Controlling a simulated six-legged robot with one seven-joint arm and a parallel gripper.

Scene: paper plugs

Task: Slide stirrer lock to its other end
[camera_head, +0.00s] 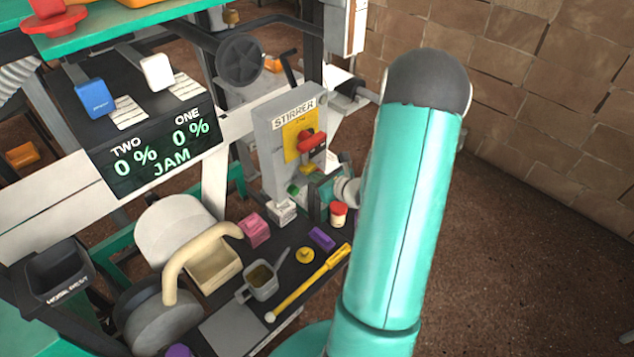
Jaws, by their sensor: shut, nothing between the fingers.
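The grey stirrer box (284,165) carries a "STIRRER" label and a yellow plate. A red handle (312,143) sticks out from the plate. A small yellow piece (308,168) sits just below the handle; I cannot tell whether it is the stirrer lock or which end it is at. My gripper (318,192) is partly seen below the handle, close to the lower right of the box. It is shut with nothing in it. My arm hides part of the area to its right. Contact with the box cannot be made out.
A dark bench below holds a red-capped jar (338,214), a pink block (256,230), a purple block (322,238), a grey cup (262,281) and a yellow rod (310,283). A display (160,150) reads JAM. Open floor lies at right before a brick wall.

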